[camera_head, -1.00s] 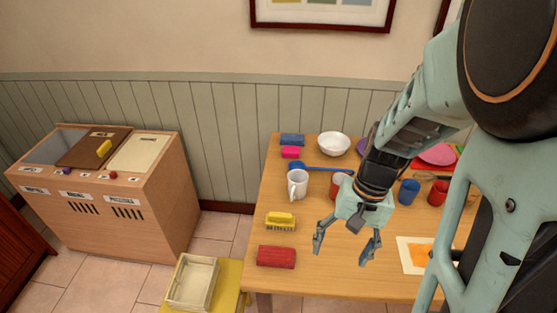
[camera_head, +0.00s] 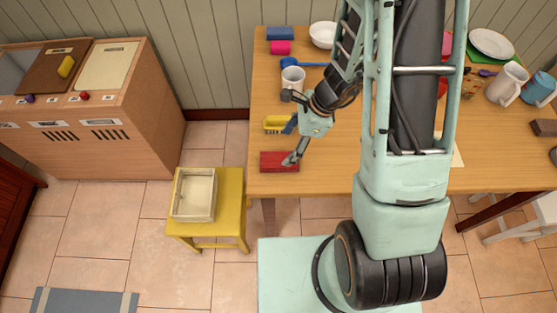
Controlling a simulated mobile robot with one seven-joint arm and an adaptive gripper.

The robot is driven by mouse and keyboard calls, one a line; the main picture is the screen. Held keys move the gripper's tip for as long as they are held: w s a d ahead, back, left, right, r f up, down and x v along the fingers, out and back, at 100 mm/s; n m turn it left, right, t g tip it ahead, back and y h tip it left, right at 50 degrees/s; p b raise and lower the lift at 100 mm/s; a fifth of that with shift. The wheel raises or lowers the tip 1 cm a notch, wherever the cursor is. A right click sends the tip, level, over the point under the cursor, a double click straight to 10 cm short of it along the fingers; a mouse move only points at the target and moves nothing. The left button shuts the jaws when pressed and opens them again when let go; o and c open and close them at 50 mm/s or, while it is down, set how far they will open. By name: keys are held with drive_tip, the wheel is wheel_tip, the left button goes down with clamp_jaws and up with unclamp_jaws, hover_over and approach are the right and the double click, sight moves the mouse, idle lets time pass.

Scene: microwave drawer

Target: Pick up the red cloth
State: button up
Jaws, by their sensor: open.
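The red cloth (camera_head: 272,161) is a folded or rolled red bundle on the wooden table (camera_head: 340,178), close to its front left corner. My gripper (camera_head: 288,146) is open, with its fingers pointing left and down. One finger overlaps the right part of the cloth in the picture; the other is behind it, by the yellow brush (camera_head: 273,123). I cannot tell whether a finger touches the cloth. Nothing is between the fingers that I can make out.
A yellow stool (camera_head: 235,200) with a cream tray (camera_head: 211,199) is left of the table. A wooden bin cabinet (camera_head: 130,140) stands at the left.

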sight(280, 159)
drive_tip(key=x, duration=0.4)
drive_tip(key=b+x, duration=0.1)
drive_tip(key=x, duration=0.1)
drive_tip(key=shift+s+d+f, duration=0.15)
drive_tip(key=shift+s+f, duration=0.15)
drive_tip(key=shift+f, duration=0.1)
drive_tip(key=c, duration=1.1)
drive_tip(key=shift+r, duration=0.2)
